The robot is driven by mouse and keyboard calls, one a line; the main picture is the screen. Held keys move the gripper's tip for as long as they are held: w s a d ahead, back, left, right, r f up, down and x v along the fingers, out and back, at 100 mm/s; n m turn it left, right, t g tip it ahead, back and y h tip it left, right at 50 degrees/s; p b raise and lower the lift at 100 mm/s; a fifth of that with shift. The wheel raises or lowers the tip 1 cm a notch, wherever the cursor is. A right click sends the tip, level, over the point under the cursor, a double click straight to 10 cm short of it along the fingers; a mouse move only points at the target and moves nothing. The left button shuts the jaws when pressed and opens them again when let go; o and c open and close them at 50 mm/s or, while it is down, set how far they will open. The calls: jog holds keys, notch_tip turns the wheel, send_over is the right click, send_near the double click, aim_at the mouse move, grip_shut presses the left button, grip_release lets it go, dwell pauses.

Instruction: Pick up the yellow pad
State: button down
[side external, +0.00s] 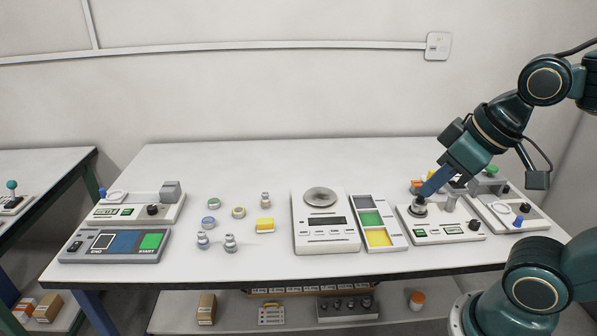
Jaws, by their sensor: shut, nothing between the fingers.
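My gripper (424,196) is shut and empty. It is at the right part of the table, pointing down and left over a white device with a dark knob (419,209). I cannot tell whether the fingertips touch that knob. The gripper is far to the right of the yellow pad, with the scale and the tray between them. A yellow square (379,238) also shows in the front compartment of the narrow tray.
A scale (327,234) with a round pan stands mid-table, beside a three-part tray (360,203). Small ring-shaped and bottle-like items (230,243) stand around the pad's left side. A START/END panel (115,245) is at the left. The table's front strip left of the scale is clear.

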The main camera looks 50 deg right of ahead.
jog(key=c, duration=1)
grip_release()
jog(key=shift+o, duration=0.2)
jog(key=w+r+n+g, duration=0.1)
jog(key=w+n+g, duration=0.3)
jog(key=w, duration=2.1)
jog(key=w+d+f+n+g, duration=0.1)
jog(key=w+f+n, duration=0.4)
jog(key=w+f, duration=1.2)
jog(key=shift+f+n+g, duration=0.3)
jog(key=shift+f, duration=0.35)
